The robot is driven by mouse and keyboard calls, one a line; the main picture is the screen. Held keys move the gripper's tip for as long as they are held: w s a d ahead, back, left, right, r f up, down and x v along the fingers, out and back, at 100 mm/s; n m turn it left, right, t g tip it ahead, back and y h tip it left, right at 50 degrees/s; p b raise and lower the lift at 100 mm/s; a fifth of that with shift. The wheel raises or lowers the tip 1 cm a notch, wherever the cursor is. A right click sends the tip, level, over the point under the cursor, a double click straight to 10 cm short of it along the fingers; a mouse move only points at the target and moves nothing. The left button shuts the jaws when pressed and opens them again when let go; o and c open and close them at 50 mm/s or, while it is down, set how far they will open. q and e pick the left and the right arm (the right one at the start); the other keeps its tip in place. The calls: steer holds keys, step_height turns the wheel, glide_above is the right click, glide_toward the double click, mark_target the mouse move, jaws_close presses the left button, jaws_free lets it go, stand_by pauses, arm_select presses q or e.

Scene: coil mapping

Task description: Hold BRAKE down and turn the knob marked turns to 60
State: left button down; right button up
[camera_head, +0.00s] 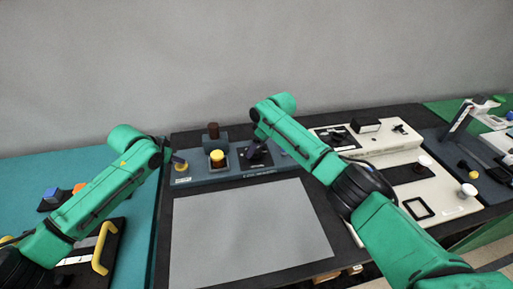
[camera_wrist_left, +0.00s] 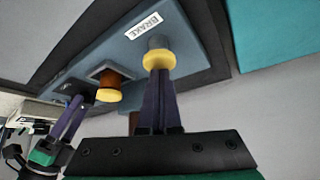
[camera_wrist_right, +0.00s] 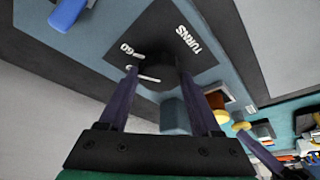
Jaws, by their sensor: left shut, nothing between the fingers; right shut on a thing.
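The yellow-capped BRAKE button (camera_wrist_left: 158,60) stands under its white BRAKE label (camera_wrist_left: 143,26) on the blue-grey panel. In the head view the button (camera_head: 181,168) is at the panel's left end. My left gripper (camera_wrist_left: 155,72) is shut and empty, its fingertips at the yellow cap and seemingly touching it; how far the cap is down I cannot tell. My right gripper (camera_wrist_right: 160,76) is shut on the dark turns knob (camera_wrist_right: 158,80), a finger on either side. The TURNS label (camera_wrist_right: 188,39) and a 60 mark (camera_wrist_right: 126,47) show beside it. The knob's exact setting is unclear.
A grey mat (camera_head: 250,228) lies in front of the panel. White equipment (camera_head: 370,140) stands to the right. A yellow handle (camera_head: 104,248) is at the left.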

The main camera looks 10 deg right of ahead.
steer(key=shift+m, duration=0.4)
steer(key=o, duration=1.4)
steer(key=shift+c, duration=0.2)
